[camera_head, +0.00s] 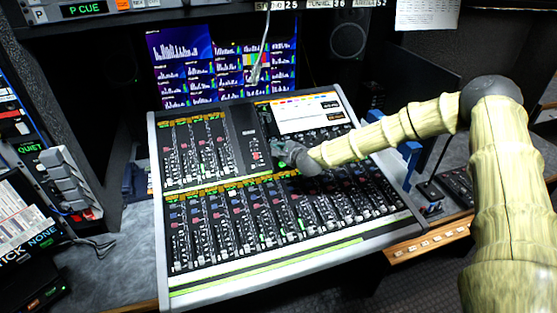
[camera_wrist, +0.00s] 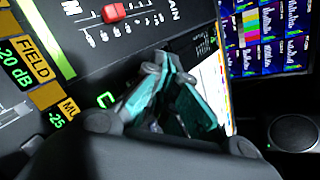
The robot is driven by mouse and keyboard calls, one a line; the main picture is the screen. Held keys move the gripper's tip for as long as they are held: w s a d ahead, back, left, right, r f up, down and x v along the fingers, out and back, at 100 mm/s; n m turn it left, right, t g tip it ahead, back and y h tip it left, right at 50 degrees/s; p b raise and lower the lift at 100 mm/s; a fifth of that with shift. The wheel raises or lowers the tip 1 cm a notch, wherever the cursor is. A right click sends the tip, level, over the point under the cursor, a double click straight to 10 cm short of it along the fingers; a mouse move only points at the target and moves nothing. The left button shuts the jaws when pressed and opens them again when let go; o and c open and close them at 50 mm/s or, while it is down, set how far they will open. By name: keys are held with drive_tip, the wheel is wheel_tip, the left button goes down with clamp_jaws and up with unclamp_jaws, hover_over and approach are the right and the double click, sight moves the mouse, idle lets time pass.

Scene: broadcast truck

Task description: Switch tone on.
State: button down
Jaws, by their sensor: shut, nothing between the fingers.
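The mixing console (camera_head: 245,291) stands on the desk, tilted up toward the back. A small red switch cap (camera_wrist: 113,12) sits on its dark panel in the wrist view, beside a row of white marks. A small red spot (camera_head: 256,155) shows on the centre panel in the head view. My gripper (camera_head: 279,147) is over the console's upper middle, just right of that spot. Its teal fingers (camera_wrist: 168,68) are shut and empty, beyond the red cap in the wrist view. Contact with the panel cannot be told.
A lit screen (camera_head: 305,115) is at the console's upper right. Monitors (camera_head: 222,68) stand behind, with a thin gooseneck microphone (camera_head: 256,73) in front. Faders and knobs crowd the console. A speaker (camera_head: 348,38) is at the back right.

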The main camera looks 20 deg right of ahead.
drive_tip(key=shift+s+f+b, duration=0.1)
drive_tip(key=shift+s+b, duration=0.25)
drive_tip(key=shift+b, duration=0.05)
drive_tip(key=shift+w+f, duration=0.95)
drive_tip(key=shift+s+r, duration=0.4)
drive_tip(key=shift+r, duration=0.05)
drive_tip(key=shift+w+f, duration=0.2)
drive_tip(key=shift+f, duration=0.05)
drive_tip(key=shift+s+r, duration=0.1)
drive_tip(key=shift+w+f+b, duration=0.3)
drive_tip(key=shift+f+b, duration=0.45)
drive_tip(key=shift+b, duration=0.75)
drive_tip(key=shift+r, duration=0.2)
idle(0.6)
drive_tip(key=shift+s+r, duration=0.3)
drive_tip(key=shift+r, duration=0.25)
